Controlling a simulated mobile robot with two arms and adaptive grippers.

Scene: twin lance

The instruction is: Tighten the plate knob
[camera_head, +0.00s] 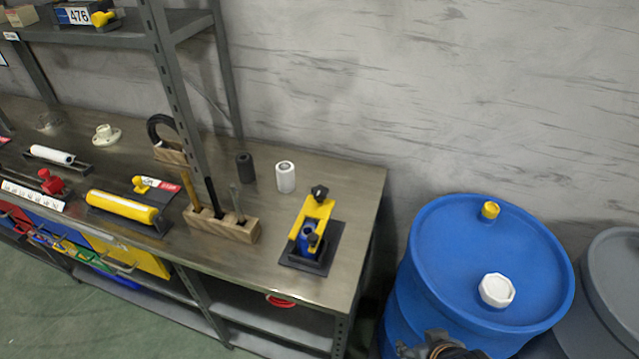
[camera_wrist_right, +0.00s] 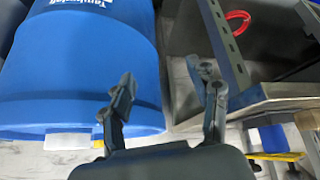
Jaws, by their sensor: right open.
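A yellow clamp-like fixture (camera_head: 316,215) with a blue body stands on a dark base plate (camera_head: 335,240) near the right end of the workbench. A black knob (camera_head: 319,192) sits at its far end. A second black knob (camera_head: 313,240) sits at its near end; I cannot tell which is the plate knob, or how tight either is. My right gripper (camera_head: 436,350) shows partly at the bottom edge, in front of the blue drum and away from the fixture. In the right wrist view my right gripper (camera_wrist_right: 162,76) is open and empty. My left gripper is out of view.
The blue drum (camera_head: 455,250) with a white cap (camera_head: 497,290) stands right of the workbench (camera_head: 362,195). A wooden block (camera_head: 225,224) holding tools is left of the fixture. White (camera_head: 285,176) and dark (camera_head: 245,167) cylinders stand behind. A shelf post (camera_head: 178,95) rises farther left.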

